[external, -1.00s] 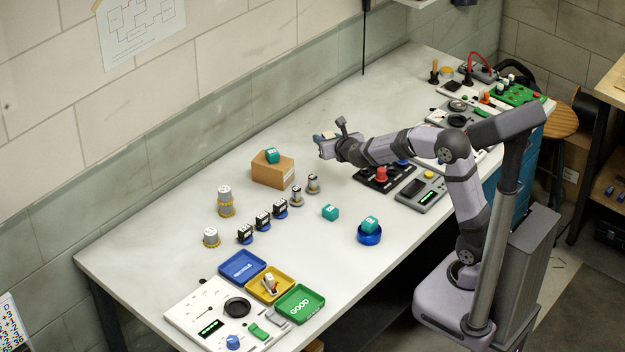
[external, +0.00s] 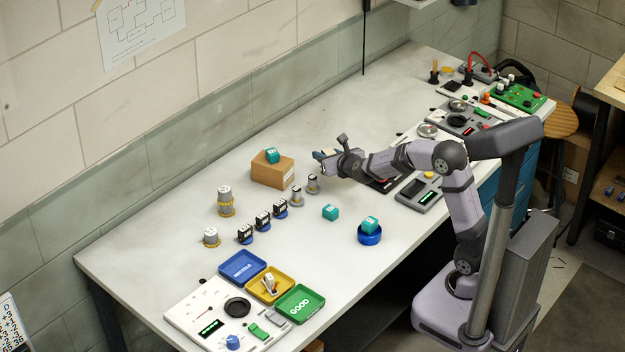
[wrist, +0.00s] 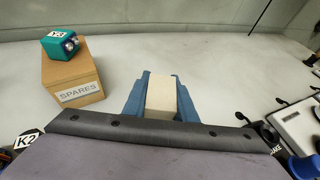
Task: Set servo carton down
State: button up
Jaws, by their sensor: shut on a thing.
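My gripper (external: 319,156) is shut on a pale, box-shaped carton; its top shows between the blue fingers in the wrist view, and I take this to be the servo carton (wrist: 161,92). In the external view the carton is mostly hidden by my gripper and is too small to make out. My gripper is to the right of the brown SPARES box (external: 272,169), near the small upright grey-based parts. I cannot tell whether the carton touches the bench (wrist: 215,65).
A teal cube (external: 272,155) sits on the SPARES box, another (external: 330,212) on the bench, and a third (external: 370,224) on a blue ring (external: 369,237). Black-topped servos (external: 263,220) stand in a row. Panels lie to the right. The bench behind my gripper is clear.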

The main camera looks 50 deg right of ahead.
jog(key=shift+f+b, duration=0.55)
jog(key=shift+f, duration=1.25)
jog(key=shift+f, duration=0.2)
jog(key=o, duration=1)
jog(key=shift+o, duration=0.2)
jog(key=shift+r, duration=0.1)
jog(key=shift+r, duration=0.15)
jog(key=v, duration=1.2)
jog(key=shift+d+p, duration=0.1)
jog(key=shift+p, duration=0.3)
jog(key=shift+r, duration=0.1)
